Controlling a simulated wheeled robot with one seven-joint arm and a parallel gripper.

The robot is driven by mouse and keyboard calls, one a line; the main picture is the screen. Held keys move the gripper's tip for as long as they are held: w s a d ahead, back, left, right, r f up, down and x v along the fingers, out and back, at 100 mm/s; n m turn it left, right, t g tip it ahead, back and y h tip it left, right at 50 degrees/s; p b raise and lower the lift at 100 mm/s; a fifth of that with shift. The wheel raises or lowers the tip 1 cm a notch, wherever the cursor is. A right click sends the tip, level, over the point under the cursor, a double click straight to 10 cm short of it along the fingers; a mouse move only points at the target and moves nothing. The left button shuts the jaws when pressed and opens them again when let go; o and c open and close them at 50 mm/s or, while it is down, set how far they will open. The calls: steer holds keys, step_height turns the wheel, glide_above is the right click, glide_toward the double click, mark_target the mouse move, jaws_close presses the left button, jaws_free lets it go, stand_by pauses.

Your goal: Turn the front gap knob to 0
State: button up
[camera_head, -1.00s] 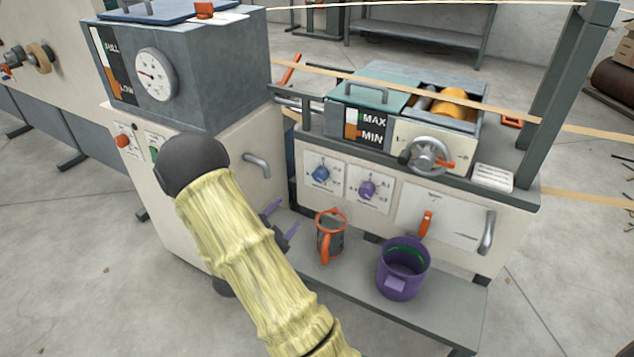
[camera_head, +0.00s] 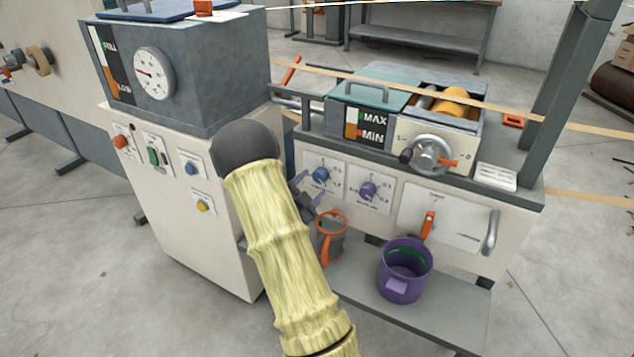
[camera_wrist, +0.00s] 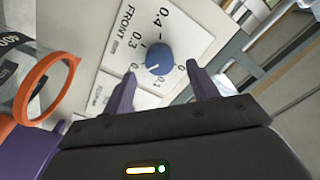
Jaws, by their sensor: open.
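The blue front gap knob (camera_head: 320,175) is on the left dial plate of the right machine's front. In the wrist view the knob (camera_wrist: 159,58) sits on a white plate marked FRONT, with 0.4, 0.3, 0.1 and 0 around it. Its pale pointer mark appears to face lower left, between 0.3 and 0.1; the label there is hidden by a finger. My gripper (camera_wrist: 163,84) is open, with purple fingers to either side of and just short of the knob, apparently not touching it. My gripper (camera_head: 309,189) also shows beside the knob in the head view.
A purple knob (camera_head: 368,190) is on the plate to the right. An orange-rimmed jug (camera_head: 330,240) stands on the shelf just below my gripper; its orange rim (camera_wrist: 48,78) shows close at left in the wrist view. A purple bucket (camera_head: 404,270) stands further right.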

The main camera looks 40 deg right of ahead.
mark_target(318, 178)
steer(key=x, duration=0.4)
steer(key=c, duration=1)
